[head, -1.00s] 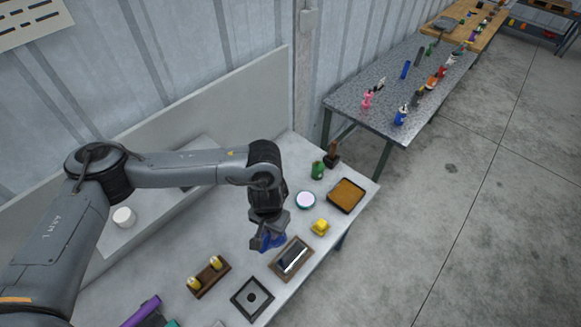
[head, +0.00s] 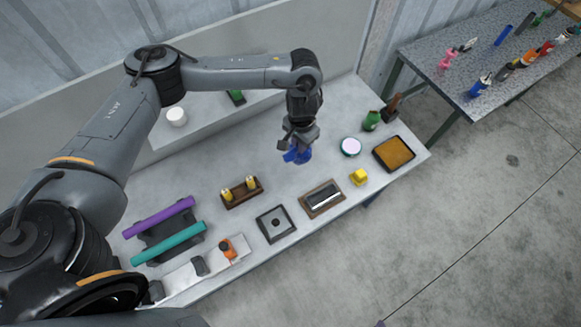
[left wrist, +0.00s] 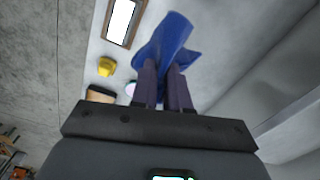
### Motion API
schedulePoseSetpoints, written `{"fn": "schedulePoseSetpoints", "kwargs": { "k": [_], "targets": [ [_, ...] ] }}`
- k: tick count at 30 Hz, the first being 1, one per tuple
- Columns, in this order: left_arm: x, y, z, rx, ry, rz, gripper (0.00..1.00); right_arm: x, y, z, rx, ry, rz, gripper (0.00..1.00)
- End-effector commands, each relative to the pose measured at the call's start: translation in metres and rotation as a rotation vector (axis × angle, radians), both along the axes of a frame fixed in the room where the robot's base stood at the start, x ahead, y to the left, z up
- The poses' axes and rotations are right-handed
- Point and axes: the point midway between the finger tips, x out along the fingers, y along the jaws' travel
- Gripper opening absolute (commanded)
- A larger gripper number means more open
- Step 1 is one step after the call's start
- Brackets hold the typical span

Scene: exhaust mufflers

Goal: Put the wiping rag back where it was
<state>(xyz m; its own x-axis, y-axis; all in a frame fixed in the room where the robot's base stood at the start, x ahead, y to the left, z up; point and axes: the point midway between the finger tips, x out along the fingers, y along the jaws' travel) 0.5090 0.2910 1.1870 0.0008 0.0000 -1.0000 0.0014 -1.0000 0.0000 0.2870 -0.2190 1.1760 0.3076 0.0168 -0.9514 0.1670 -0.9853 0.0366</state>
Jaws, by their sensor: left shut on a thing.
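The wiping rag is a crumpled blue cloth (head: 297,156). It hangs from my left gripper (head: 299,146), above the white workbench (head: 330,110). In the left wrist view the rag (left wrist: 168,42) sticks out beyond the two dark fingers of my left gripper (left wrist: 161,75), which are shut on it. The rag is behind the dark-framed tray with a shiny muffler-like piece (head: 321,199) in the head view, apart from it. My right gripper is not in view.
A wooden holder with yellow pieces (head: 241,192), a square black plate (head: 275,224), a yellow block (head: 358,177), a round white-topped tin (head: 351,146), a green container (head: 371,120) and an orange-brown tray (head: 394,153) stand around.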

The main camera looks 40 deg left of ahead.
Motion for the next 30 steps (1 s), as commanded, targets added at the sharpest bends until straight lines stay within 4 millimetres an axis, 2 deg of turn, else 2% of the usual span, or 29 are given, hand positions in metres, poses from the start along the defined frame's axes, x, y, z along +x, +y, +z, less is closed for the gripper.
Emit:
{"fn": "schedulePoseSetpoints", "kwargs": {
  "k": [1,3,13,19,30],
  "targets": [
    [0.004,0.011,-0.019,0.001,0.003,0.006,0.00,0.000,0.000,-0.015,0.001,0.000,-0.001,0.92],
    [0.011,0.025,-0.032,0.001,0.002,0.006,0.00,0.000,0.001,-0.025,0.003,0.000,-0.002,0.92],
    [0.031,0.066,-0.084,0.001,0.002,0.002,0.00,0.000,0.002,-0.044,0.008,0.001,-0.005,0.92],
    [0.036,0.077,-0.098,0.000,0.001,0.000,0.00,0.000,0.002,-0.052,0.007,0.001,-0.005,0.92],
    [0.038,0.080,-0.100,0.000,0.001,-0.001,0.00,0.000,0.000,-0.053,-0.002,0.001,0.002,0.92]
  ]
}}
